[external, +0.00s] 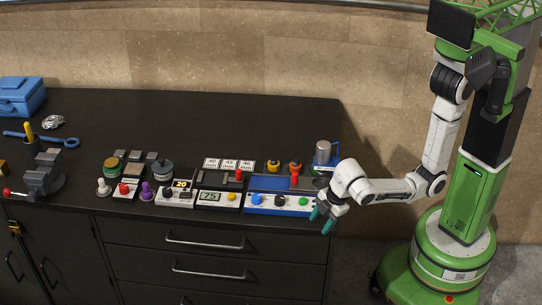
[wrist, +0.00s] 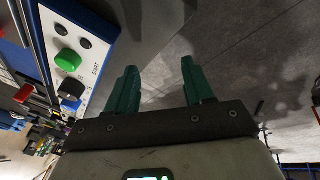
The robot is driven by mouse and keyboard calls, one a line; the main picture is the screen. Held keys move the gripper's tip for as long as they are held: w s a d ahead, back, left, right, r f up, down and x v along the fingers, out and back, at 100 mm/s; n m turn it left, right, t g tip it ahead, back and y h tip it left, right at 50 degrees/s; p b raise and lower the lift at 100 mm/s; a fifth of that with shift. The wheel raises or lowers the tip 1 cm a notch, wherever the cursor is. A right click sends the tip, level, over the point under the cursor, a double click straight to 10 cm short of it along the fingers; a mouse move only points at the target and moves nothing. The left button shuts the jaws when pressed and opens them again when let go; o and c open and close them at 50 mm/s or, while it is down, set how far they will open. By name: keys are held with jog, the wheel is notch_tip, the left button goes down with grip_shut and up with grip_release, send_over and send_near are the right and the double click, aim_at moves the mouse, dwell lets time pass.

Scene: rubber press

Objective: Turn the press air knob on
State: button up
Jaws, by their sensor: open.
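The press (external: 285,184), blue with a white front panel, stands at the right end of the black bench. Its panel carries a blue button (external: 257,199), a black knob (external: 280,201) and a green button (external: 303,201). In the wrist view the black knob (wrist: 71,88) and the green button (wrist: 67,60) show at the upper left, beside a START label. No air label is readable, and the knob's setting cannot be told. My gripper (external: 322,218) is open and empty, just right of the panel, by the bench's front edge. Its teal fingers (wrist: 158,66) point away from the panel over the floor.
A metal cylinder on a blue stand (external: 323,154) stands behind my wrist. A yellow and a red knob-like part (external: 295,167) rise behind the press. A display unit (external: 218,198) and other controls sit to its left.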

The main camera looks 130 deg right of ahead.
aim_at(257, 196)
jog(key=shift+o, duration=0.6)
jog(key=w+d+r+m, duration=0.1)
jog(key=w+d+r, duration=0.1)
jog(key=d, duration=0.3)
jog(key=w+d+r+m+g+b, duration=0.1)
jog(key=w+d+r+m, duration=0.1)
jog(key=d, duration=0.3)
jog(key=w+d+r+m+g+h+b, duration=0.1)
jog(key=w+d+r, duration=0.1)
jog(key=d, duration=0.4)
jog(key=shift+w+m, duration=0.15)
jog(key=shift+m, duration=0.25)
jog(key=w+d+r+m+g+y+b, duration=0.1)
jog(key=w+d+r+m+y+b, duration=0.15)
jog(key=d+r, duration=0.35)
jog(key=shift+y, duration=0.35)
jog(key=f, duration=0.3)
jog(key=f+p, duration=0.1)
jog(key=f, duration=0.2)
jog(key=a+f, duration=0.1)
jog(key=f, duration=0.3)
jog(key=shift+w+f+p, duration=0.1)
jog(key=shift+w+p, duration=0.05)
jog(key=shift+p, duration=0.25)
jog(key=c, duration=1)
